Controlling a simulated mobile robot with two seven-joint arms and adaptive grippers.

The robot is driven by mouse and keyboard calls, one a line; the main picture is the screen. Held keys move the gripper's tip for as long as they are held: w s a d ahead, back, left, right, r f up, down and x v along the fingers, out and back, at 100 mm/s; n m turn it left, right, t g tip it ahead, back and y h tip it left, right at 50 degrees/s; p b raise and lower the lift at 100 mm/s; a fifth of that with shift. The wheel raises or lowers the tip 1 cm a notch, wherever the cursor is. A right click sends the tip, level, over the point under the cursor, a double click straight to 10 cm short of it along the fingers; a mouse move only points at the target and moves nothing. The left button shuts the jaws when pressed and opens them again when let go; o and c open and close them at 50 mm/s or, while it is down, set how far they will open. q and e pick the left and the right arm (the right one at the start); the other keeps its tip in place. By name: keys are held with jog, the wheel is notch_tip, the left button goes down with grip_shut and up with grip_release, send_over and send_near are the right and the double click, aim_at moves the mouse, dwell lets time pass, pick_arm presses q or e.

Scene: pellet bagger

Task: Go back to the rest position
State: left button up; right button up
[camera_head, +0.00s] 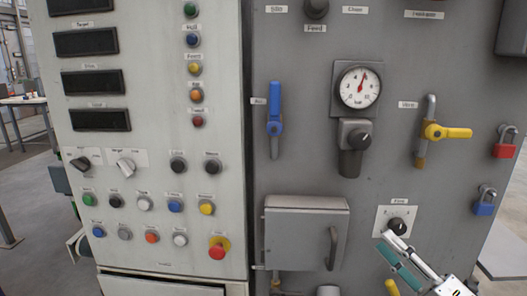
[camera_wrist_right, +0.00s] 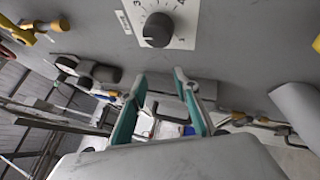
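My right gripper (camera_head: 384,241) comes in from the bottom right in the head view, its teal and white fingertips just below and left of the black knob (camera_head: 397,226) on a white scale plate. In the right wrist view the gripper (camera_wrist_right: 160,76) has its two teal fingers apart with nothing between them. The same knob (camera_wrist_right: 158,30) shows above the fingertips there, apart from them. My left gripper is not in view.
A grey panel (camera_head: 300,175) carries a blue valve handle (camera_head: 274,122), a gauge (camera_head: 360,87), a yellow valve handle (camera_head: 447,132) and red (camera_head: 505,148) and blue (camera_head: 485,207) padlocks. A grey box (camera_head: 295,225) juts out left of the gripper. A button panel (camera_head: 150,225) stands further left.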

jog(key=s+d+f+m+g+h, duration=0.1)
jog(key=s+f+m+g+h, duration=0.3)
jog(key=s+f, duration=0.65)
jog(key=s+f+m+g+h, duration=0.15)
jog(key=s+f+m, duration=0.55)
jog(key=f, duration=0.7)
jog(key=s+d+f+m+g+h, duration=0.1)
jog(key=s+f+m+g+h, duration=0.3)
jog(key=s+f, duration=0.65)
jog(key=w+a+m+t, duration=0.2)
jog(key=a+m, duration=0.5)
jog(key=a, duration=0.3)
pick_arm(q)
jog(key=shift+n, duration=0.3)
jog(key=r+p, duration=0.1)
jog(key=p, duration=0.1)
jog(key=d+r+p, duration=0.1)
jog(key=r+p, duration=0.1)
jog(key=p, duration=0.1)
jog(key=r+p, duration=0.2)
jog(key=p, duration=0.1)
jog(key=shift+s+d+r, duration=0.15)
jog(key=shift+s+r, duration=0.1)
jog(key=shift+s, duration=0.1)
pick_arm(e)
jog(key=shift+y, duration=0.55)
jog(key=r, duration=0.4)
jog(key=shift+s+a+r, duration=0.2)
jog(key=shift+s+r, duration=0.05)
